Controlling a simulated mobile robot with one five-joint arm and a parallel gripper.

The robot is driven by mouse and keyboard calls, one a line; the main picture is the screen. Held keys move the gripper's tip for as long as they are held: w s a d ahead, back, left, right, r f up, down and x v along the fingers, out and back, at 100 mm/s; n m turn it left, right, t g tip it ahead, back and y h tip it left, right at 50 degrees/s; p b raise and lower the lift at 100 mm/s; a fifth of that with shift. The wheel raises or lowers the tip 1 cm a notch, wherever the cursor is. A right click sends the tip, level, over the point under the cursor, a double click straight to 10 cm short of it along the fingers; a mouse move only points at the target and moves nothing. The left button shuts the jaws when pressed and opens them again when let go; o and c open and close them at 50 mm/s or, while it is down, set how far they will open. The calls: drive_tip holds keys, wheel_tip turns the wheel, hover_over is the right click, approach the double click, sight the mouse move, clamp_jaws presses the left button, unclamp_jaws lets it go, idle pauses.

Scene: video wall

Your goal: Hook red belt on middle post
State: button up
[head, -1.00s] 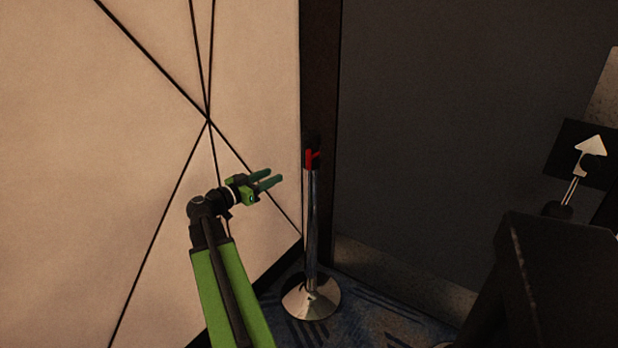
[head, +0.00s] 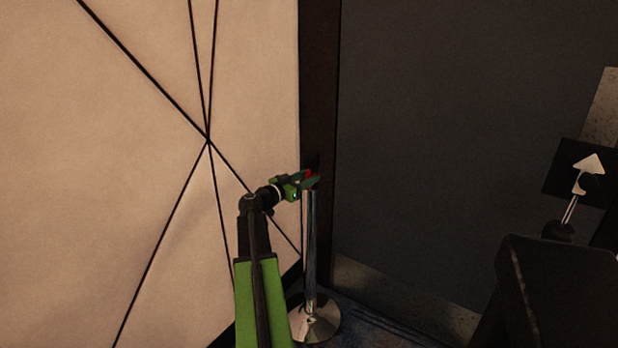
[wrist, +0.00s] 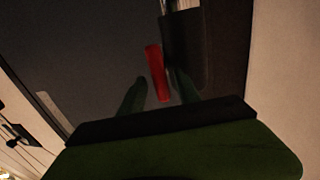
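The post (head: 311,250) is a chrome stanchion with a black head and a round shiny base, standing by the wall corner. The red belt end (head: 308,174) shows at its head, partly covered by my gripper. My gripper (head: 310,181) is at the post head. In the wrist view, the red belt end (wrist: 157,72) lies between the two green fingers of my gripper (wrist: 158,88), beside the black post head (wrist: 186,50). The fingers stand apart, with a visible gap on the left of the red piece. Contact on the right side is unclear.
A beige panelled wall (head: 150,150) is close on the left, and a dark wall (head: 450,130) stands behind the post. A dark piece of furniture (head: 555,290) is at the lower right. A metal arrow-shaped piece (head: 588,172) is on the right.

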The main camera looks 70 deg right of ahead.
drive_tip(key=shift+s+d, duration=0.2)
drive_tip(key=shift+d, duration=0.25)
clamp_jaws()
idle(1.1)
